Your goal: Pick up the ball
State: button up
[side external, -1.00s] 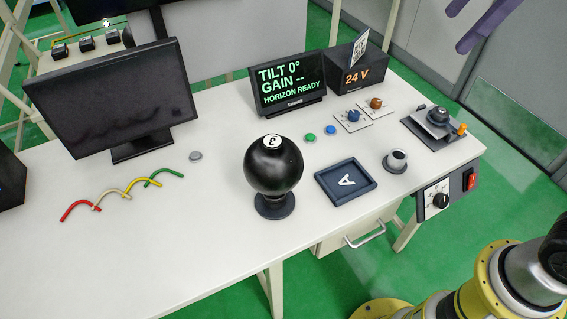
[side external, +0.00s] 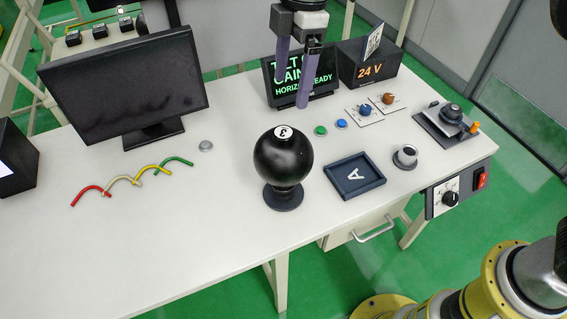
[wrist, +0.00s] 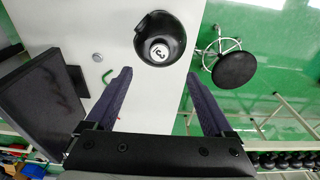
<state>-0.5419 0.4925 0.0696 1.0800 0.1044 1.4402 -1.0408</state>
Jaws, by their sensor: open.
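The ball (side external: 283,160) is large, glossy and black with a white spot marked 3 on top. It rests on a small round black stand (side external: 284,197) on the white table. In the wrist view the ball (wrist: 160,40) is seen from above, beyond the fingertips and midway between them. My gripper (side external: 290,95) has two purple fingers pointing down, above and behind the ball in the side view. In the wrist view my gripper (wrist: 158,78) is spread wide and empty, apart from the ball.
A dark tray marked A (side external: 354,175) lies right of the ball, with a small cup-like holder (side external: 405,157) beyond it. A monitor (side external: 128,85) stands at left, a display (side external: 300,88) behind. Coloured curved wires (side external: 130,180) lie at left. The table's front left is clear.

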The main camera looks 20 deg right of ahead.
aim_at(284, 132)
jog(key=f, duration=0.6)
jog(key=a+f, duration=0.1)
jog(key=f, duration=0.3)
jog(key=shift+f, duration=0.1)
jog(key=c, duration=1.4)
jog(key=shift+w+a, duration=0.1)
